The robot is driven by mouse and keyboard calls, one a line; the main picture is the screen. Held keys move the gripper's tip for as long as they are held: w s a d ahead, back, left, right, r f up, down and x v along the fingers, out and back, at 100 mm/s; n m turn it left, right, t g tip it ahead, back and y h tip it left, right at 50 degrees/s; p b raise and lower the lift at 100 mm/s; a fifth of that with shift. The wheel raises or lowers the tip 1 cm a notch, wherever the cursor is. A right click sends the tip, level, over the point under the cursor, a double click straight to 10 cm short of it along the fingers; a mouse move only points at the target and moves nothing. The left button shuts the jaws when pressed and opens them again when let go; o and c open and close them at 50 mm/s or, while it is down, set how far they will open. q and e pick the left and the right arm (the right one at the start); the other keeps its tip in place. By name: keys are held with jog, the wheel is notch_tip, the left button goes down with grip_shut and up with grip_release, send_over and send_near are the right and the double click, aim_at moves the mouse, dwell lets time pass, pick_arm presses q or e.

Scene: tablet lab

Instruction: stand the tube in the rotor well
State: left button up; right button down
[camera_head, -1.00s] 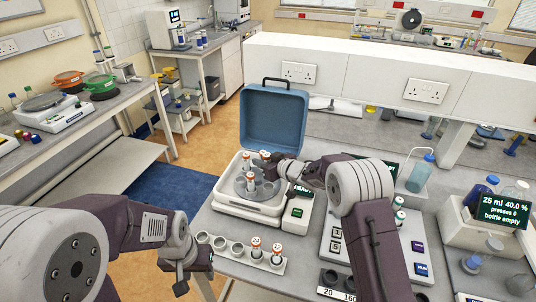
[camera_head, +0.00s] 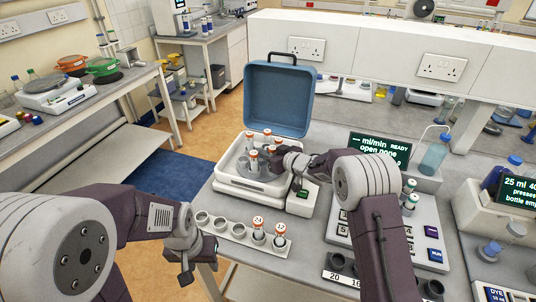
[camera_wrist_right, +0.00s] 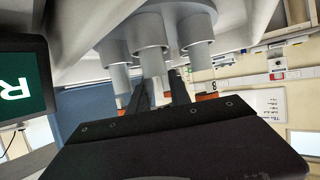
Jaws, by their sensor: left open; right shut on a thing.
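The open centrifuge (camera_head: 228,184) stands on the bench with a grey rotor (camera_head: 235,165). Several white tubes with orange caps stand in it, such as the front tube (camera_head: 253,163). My right gripper (camera_head: 272,154) reaches over the rotor's right side, low among the caps. It is shut on a tube (camera_wrist_right: 159,88), mostly hidden by the fingers in both views. The wrist view shows this tube in line with the middle grey well (camera_wrist_right: 150,35); I cannot tell how deep it sits. My left gripper (camera_head: 186,268) is open and empty, left of the white rack (camera_head: 228,236).
The rack holds two orange-capped tubes (camera_head: 258,230) and empty holes. The blue centrifuge lid (camera_head: 278,97) stands open behind the rotor. A keypad panel (camera_head: 335,228) and a pump display (camera_head: 380,148) lie to the right.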

jog(key=shift+f+b, duration=0.4)
jog(key=shift+f, duration=0.25)
jog(key=c, duration=1.1)
grip_release()
jog(key=v, duration=0.9)
jog(key=shift+r+b, duration=0.15)
jog(key=shift+b, duration=0.15)
